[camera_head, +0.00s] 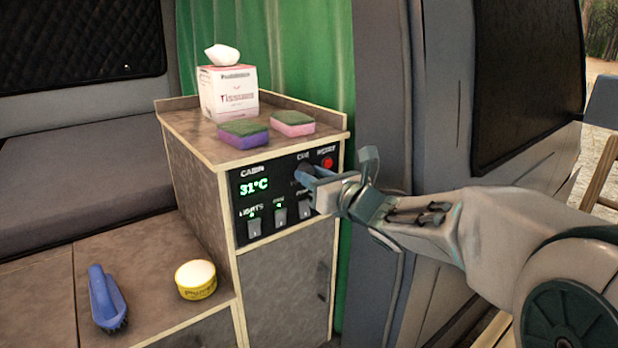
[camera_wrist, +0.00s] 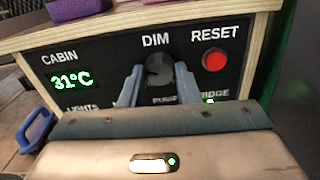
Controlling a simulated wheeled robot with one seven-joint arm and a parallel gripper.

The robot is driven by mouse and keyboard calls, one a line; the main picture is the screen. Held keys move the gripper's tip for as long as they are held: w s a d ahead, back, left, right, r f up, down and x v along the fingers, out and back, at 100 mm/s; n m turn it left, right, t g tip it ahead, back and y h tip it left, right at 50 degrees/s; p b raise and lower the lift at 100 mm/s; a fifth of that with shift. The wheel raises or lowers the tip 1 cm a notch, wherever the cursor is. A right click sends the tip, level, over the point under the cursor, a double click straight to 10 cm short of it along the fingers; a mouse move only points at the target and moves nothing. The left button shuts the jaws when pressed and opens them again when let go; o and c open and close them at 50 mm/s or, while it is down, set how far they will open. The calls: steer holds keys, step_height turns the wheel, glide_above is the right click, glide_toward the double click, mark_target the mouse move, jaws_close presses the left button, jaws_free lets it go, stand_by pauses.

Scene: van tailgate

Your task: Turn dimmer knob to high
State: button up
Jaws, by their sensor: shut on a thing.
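The dimmer knob (camera_wrist: 160,70) is dark and round, under the label DIM on the black control panel (camera_wrist: 110,62). In the head view the knob (camera_head: 304,172) is partly hidden by my gripper (camera_head: 308,180). In the wrist view my gripper's two fingers (camera_wrist: 157,78) stand one on each side of the knob, shut on it. No pointer mark on the knob can be made out, so its setting cannot be told.
A red RESET button (camera_wrist: 214,60) sits right of the knob. A green 31°C display (camera_head: 254,187) and rocker switches (camera_head: 280,216) are nearby. Sponges (camera_head: 243,133) and a tissue box (camera_head: 228,92) stand on the cabinet top. A brush (camera_head: 105,298) and yellow tin (camera_head: 196,280) lie lower left.

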steer(key=m+b, duration=0.2)
steer(key=m, duration=2)
steer(key=shift+a+r, duration=0.1)
steer(key=shift+r, duration=0.05)
steer(key=m+p, duration=0.2)
steer(key=m, duration=0.2)
steer(key=shift+r+m, duration=0.1)
steer(key=shift+m, duration=0.2)
steer(key=m+p, duration=0.2)
steer(key=m, duration=0.2)
steer(key=shift+m+p, duration=0.9)
steer(key=shift+m, duration=1.1)
